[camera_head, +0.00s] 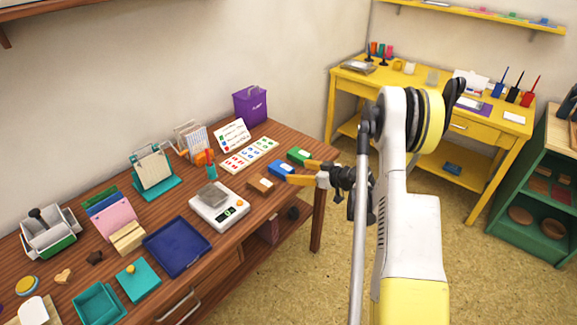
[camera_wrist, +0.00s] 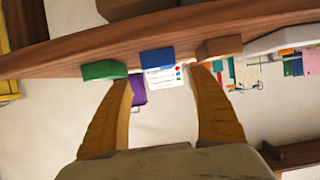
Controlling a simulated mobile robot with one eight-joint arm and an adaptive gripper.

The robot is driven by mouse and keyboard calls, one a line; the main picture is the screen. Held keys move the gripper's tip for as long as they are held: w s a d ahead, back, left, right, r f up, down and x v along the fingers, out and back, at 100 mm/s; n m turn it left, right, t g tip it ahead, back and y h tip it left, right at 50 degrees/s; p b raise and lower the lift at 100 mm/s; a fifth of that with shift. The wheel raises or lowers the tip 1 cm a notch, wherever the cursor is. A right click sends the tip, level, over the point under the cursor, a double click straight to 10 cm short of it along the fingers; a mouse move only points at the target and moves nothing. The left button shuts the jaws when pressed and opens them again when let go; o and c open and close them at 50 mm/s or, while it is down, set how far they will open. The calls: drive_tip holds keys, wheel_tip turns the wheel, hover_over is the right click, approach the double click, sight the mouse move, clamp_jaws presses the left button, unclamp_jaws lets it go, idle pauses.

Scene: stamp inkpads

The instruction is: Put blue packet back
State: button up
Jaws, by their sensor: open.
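The blue packet (camera_head: 281,169) lies near the front right edge of the wooden table, between a green packet (camera_head: 298,156) and a brown block (camera_head: 260,184). My gripper (camera_head: 297,171) is open and empty, reaching in from the right with its orange fingers spread at the blue packet. In the wrist view, which looks upside down, the blue packet (camera_wrist: 157,57) shows ahead of the gap between the fingertips (camera_wrist: 162,78). The green packet (camera_wrist: 104,69) is near the left finger and the brown block (camera_wrist: 219,47) near the right. I cannot tell whether a finger touches anything.
A white scale (camera_head: 219,208) with a grey stone and a blue tray (camera_head: 177,246) stand to the left. A card with coloured squares (camera_head: 249,154) and a purple bin (camera_head: 250,104) are behind. A yellow desk (camera_head: 420,95) and a green shelf (camera_head: 530,190) stand at the right.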

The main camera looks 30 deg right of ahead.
drive_tip(key=w+a+r+t+h, duration=0.1)
drive_tip(key=r+t, duration=0.1)
drive_tip(key=r, duration=0.7)
drive_tip(key=w+a+r+m+t+h, duration=0.1)
drive_tip(key=r+t, duration=0.1)
drive_tip(key=r, duration=0.7)
drive_tip(key=w+a+r+t+h, duration=0.1)
drive_tip(key=r+t+h, duration=0.1)
drive_tip(key=r, duration=0.8)
drive_tip(key=s+a+r+m+g+h, duration=0.1)
drive_tip(key=s+r+m+h, duration=0.2)
drive_tip(key=r, duration=0.2)
drive_tip(key=s+a+r+m+h, duration=0.1)
drive_tip(key=s+r+m+h, duration=0.15)
drive_tip(key=r, duration=0.25)
drive_tip(key=s+a+f+g+y, duration=0.1)
drive_tip(key=s+a+f+g, duration=0.2)
drive_tip(key=s, duration=0.6)
drive_tip(key=s+a+f+n+g+y, duration=0.1)
drive_tip(key=s+a+f+g+y, duration=0.1)
drive_tip(key=s+a+f+g, duration=0.2)
drive_tip(key=s+a+f+n+g+y, duration=0.1)
drive_tip(key=s+a+f+g+y, duration=0.1)
drive_tip(key=s+a+f, duration=0.6)
drive_tip(key=s+a+g, duration=0.1)
drive_tip(key=s+a, duration=0.3)
drive_tip(key=s, duration=0.3)
drive_tip(key=shift+s+a+f+g, duration=0.15)
drive_tip(key=shift+a+f+g, duration=0.2)
drive_tip(key=shift+g, duration=0.05)
